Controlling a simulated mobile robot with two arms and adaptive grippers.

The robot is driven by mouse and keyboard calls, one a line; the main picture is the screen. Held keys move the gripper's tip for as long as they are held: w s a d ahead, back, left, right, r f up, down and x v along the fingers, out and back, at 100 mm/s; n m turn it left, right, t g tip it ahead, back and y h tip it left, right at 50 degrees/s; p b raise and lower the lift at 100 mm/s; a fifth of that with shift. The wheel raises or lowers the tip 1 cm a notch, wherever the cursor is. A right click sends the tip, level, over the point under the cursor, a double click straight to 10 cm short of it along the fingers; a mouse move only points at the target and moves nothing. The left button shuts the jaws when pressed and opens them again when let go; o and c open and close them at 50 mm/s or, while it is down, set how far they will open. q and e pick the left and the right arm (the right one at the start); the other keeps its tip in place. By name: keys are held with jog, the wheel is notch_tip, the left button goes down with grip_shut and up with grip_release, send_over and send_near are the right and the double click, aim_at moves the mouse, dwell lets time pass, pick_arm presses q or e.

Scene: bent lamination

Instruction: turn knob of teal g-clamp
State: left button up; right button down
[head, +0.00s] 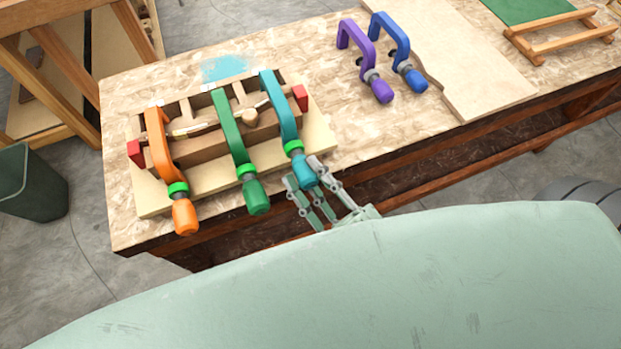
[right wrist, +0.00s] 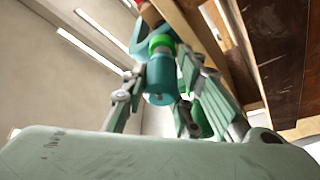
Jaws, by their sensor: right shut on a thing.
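The teal g-clamp (head: 283,112) stands at the right end of a row of three clamps on the wooden form, its frame reaching over the form. Its teal knob (head: 303,171) hangs at the near side below a bright green collar. My right gripper (head: 308,180) is at this knob, its fingers around it and shut on it. In the right wrist view the knob (right wrist: 160,78) sits between the fingers of the gripper (right wrist: 160,95), with the green collar above it. My left gripper is not in view.
A green clamp (head: 230,125) and an orange clamp (head: 158,145) stand left of the teal one on the same form (head: 150,198). Purple (head: 356,40) and blue (head: 390,35) clamps lie farther back on the workbench (head: 125,110). A dark bin (head: 35,185) stands at left.

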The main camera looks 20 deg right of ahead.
jog(key=m+t+h+b, duration=0.1)
jog(key=m, duration=0.1)
jog(key=m+h+b, duration=0.1)
jog(key=m, duration=0.2)
jog(key=shift+w+r+m+t, duration=0.1)
jog(key=shift+r+m+t, duration=0.05)
jog(key=shift+m+t, duration=0.2)
jog(key=shift+m+t+h+b, duration=0.35)
jog(key=shift+m+h+b, duration=0.3)
jog(key=shift+m, duration=0.5)
jog(key=shift+r, duration=0.1)
jog(key=c, duration=1.7)
grip_release()
jog(key=shift+c, duration=0.2)
jog(key=shift+o, duration=1.4)
jog(key=shift+f, duration=0.2)
